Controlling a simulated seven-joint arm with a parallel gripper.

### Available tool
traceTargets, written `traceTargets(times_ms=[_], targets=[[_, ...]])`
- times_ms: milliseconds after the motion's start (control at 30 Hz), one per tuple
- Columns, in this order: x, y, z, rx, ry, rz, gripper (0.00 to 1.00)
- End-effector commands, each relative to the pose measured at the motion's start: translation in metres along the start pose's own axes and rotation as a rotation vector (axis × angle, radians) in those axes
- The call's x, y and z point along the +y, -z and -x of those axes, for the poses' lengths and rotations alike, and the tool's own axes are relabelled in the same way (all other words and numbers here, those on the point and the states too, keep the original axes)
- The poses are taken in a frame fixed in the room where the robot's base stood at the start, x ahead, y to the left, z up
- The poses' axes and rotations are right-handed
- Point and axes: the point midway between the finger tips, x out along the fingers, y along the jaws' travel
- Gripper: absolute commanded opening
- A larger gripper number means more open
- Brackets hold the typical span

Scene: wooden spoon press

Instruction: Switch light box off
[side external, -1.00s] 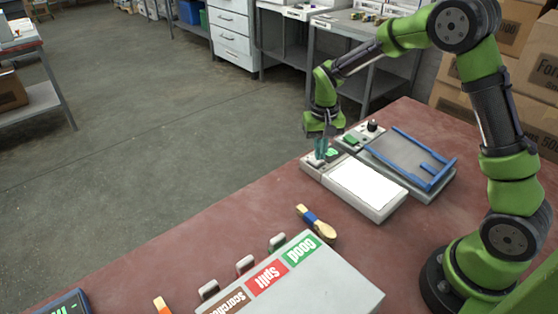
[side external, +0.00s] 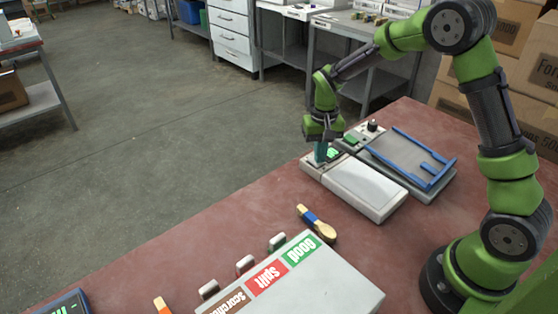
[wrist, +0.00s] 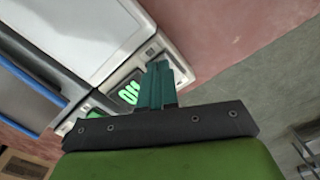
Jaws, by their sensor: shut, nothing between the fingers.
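The light box (side external: 365,187) lies on the red-brown table in the side view, its panel now a dull pale grey. It also shows in the wrist view (wrist: 88,35) at the upper left. My gripper (side external: 320,152) points down at that control end. In the wrist view its teal fingers (wrist: 157,85) are together with nothing between them, over the controls beside the display. The fingers hide part of the controls, and I cannot tell whether the tips touch the switch.
A grey device with a blue frame (side external: 430,180) stands close beside the light box. A wooden spoon (side external: 317,224) lies in front of it. A sorting box (side external: 310,285) with Good, Split and Scorched labels is nearer the camera.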

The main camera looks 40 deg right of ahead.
Motion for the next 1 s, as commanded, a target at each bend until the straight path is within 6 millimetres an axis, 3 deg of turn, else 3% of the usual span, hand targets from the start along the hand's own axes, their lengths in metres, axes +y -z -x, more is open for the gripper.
traceTargets(times_ms=[700,1000], targets=[[0.000,0.001,0.059,0.004,0.001,0.001,0.00],[0.000,0.000,0.068,0.002,0.001,0.000,0.00]])
